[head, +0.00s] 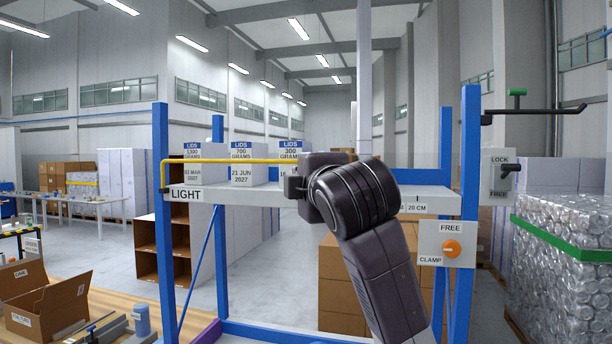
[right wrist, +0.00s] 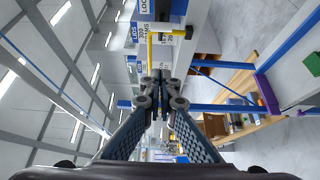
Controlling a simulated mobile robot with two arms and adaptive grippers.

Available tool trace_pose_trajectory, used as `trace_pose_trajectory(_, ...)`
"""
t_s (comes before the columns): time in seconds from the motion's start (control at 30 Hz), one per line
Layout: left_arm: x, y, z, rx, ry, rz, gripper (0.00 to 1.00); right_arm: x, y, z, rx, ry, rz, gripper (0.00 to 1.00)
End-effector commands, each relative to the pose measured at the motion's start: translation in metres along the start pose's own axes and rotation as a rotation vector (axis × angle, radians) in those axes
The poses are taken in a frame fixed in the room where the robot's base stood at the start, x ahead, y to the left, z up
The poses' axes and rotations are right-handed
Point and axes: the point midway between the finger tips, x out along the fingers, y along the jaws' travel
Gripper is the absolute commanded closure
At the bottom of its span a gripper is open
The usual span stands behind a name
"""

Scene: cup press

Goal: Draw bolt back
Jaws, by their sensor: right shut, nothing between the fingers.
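A white plate marked LOCK and FREE (head: 497,177) is on the right blue post in the head view. A dark handle (head: 510,168) sticks out from it, between the two words. I cannot tell for sure whether this handle is the bolt. My right arm reaches in from the lower right across the shelf. My right gripper (head: 288,187) is at the shelf's front, by the right end of a yellow bar (head: 235,161), well left of that plate. In the right wrist view, its fingers (right wrist: 160,85) are shut and empty, close to the yellow bar (right wrist: 151,50). My left gripper is out of view.
The shelf (head: 260,194) spans the blue posts, with LIDS boxes (head: 241,165) on it. A FREE and CLAMP plate with an orange knob (head: 452,249) is lower right. A black rod with a green knob (head: 517,92) juts right above. Wrapped cans (head: 563,262) stand at right.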

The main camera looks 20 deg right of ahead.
Motion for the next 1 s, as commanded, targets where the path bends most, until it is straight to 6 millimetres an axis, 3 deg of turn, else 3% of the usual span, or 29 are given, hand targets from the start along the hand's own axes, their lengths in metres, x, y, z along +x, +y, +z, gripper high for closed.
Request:
trace_pose_trajectory(0.27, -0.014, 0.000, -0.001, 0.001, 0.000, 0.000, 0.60, 0.020, 0.003, 0.000, 0.002, -0.001, -0.005, 1.00)
trace_pose_trajectory(0.7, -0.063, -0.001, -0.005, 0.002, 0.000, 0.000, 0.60, 0.104, 0.004, 0.000, 0.001, 0.000, -0.005, 1.00)
trace_pose_trajectory(0.8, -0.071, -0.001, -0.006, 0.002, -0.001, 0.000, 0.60, 0.096, 0.003, 0.018, 0.003, -0.002, 0.000, 1.00)
trace_pose_trajectory(1.0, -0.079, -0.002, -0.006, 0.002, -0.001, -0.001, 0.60, 0.089, 0.001, 0.034, 0.003, -0.001, -0.001, 1.00)
